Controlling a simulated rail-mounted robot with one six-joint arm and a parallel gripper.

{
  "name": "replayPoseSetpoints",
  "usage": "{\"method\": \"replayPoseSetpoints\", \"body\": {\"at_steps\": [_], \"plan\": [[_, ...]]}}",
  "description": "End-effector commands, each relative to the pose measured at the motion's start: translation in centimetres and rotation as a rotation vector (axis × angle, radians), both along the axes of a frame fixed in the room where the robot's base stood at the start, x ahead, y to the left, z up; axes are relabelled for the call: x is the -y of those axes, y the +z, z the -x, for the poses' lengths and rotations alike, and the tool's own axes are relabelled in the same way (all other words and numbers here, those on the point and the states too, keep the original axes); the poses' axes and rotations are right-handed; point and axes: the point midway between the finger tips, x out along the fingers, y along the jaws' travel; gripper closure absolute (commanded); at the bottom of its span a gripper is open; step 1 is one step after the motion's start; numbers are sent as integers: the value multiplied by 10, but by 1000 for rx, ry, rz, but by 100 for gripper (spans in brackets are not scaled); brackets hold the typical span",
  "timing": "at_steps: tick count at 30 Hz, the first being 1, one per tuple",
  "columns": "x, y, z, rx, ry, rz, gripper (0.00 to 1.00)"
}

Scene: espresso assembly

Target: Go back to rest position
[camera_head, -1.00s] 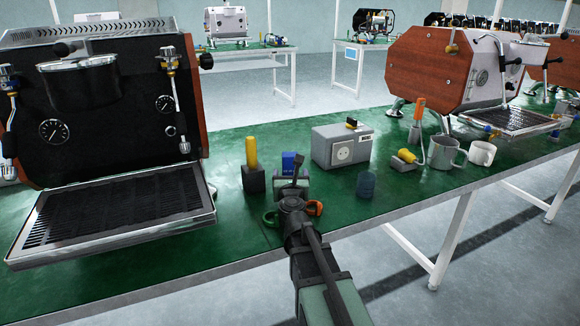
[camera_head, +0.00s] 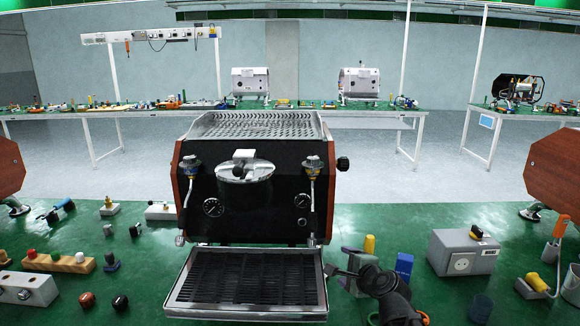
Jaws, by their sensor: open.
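My gripper (camera_head: 340,272) is in the lower right of the middle, just right of the drip tray of the black espresso machine (camera_head: 256,205). It is small and dark here, and its jaws are open with nothing seen between them. My arm runs from it down to the bottom edge. A blue block (camera_head: 404,266) stands to the right of the gripper, and a yellow-handled item (camera_head: 369,246) stands behind it. My arm partly hides the things around the gripper.
A grey box (camera_head: 462,252) stands on the green table to the right. A wooden block with knobs (camera_head: 58,263) and several small parts lie at the left. Clear green table lies behind the grey box.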

Motion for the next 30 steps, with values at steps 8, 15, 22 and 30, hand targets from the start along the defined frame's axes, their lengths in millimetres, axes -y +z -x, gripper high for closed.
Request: {"method": "replayPoseSetpoints", "body": {"at_steps": [8,15,22,30], "plan": [[-20,84,131,-421,954,975,22],[3,98,179,-612,1282,1163,22],[3,97,179,-613,1284,1163,22],[3,97,179,-613,1284,1163,22]]}}
